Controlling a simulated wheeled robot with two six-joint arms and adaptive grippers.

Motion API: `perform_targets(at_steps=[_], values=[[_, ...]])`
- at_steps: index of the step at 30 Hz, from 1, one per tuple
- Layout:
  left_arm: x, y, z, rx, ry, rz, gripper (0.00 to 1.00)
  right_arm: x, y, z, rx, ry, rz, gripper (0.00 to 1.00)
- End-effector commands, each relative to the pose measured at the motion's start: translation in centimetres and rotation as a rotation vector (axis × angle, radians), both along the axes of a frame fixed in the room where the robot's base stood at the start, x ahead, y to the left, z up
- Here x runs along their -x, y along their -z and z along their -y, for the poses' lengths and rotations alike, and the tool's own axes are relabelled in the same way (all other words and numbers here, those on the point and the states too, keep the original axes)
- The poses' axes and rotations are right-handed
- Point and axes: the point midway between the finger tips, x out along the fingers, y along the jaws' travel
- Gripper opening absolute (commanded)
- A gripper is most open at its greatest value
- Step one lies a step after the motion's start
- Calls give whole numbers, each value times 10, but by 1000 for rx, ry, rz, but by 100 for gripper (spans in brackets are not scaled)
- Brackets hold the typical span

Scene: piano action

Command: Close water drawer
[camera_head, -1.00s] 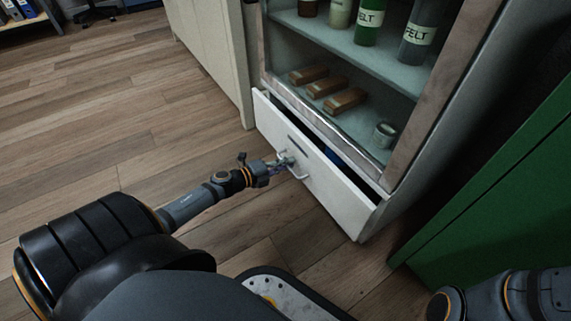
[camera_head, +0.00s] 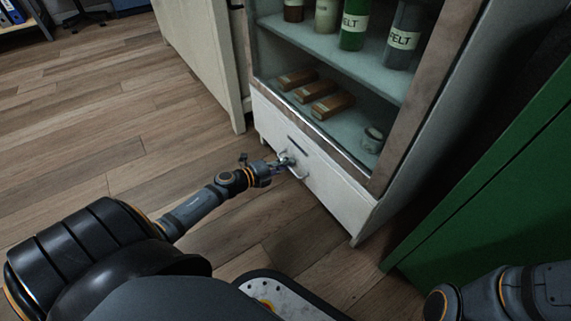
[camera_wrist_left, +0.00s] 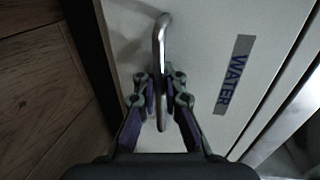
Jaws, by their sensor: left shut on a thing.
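The white water drawer (camera_head: 325,191) is at the bottom of the cabinet in the head view. Its front sits flush or nearly flush with the cabinet frame, with no open gap visible along its top. My left gripper (camera_head: 284,163) is at the drawer's metal handle (camera_head: 298,172). In the left wrist view, the fingers of my left gripper (camera_wrist_left: 161,100) are on both sides of the handle bar (camera_wrist_left: 160,45), shut on it. The right gripper is out of view.
The cabinet's shelves hold labelled bottles (camera_head: 354,25), several brown blocks (camera_head: 332,106) and a small jar (camera_head: 372,140). A green cabinet (camera_head: 490,190) stands at the right and a cream cabinet (camera_head: 200,50) at the left. The wooden floor (camera_head: 90,130) at left is clear.

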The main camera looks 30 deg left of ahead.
Motion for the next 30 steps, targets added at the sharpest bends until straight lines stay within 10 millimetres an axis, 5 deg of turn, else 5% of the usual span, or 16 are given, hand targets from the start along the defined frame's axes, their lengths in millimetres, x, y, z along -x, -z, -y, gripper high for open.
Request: perform_targets(at_steps=[3, 13, 30], values=[[-1, -1, 0, 1, -1, 2, 19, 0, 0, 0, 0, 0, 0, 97], [2, -1, -2, 0, 0, 1, 19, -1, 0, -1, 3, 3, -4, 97], [61, -14, -25, -1, 3, 1, 19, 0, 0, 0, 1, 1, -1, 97]])
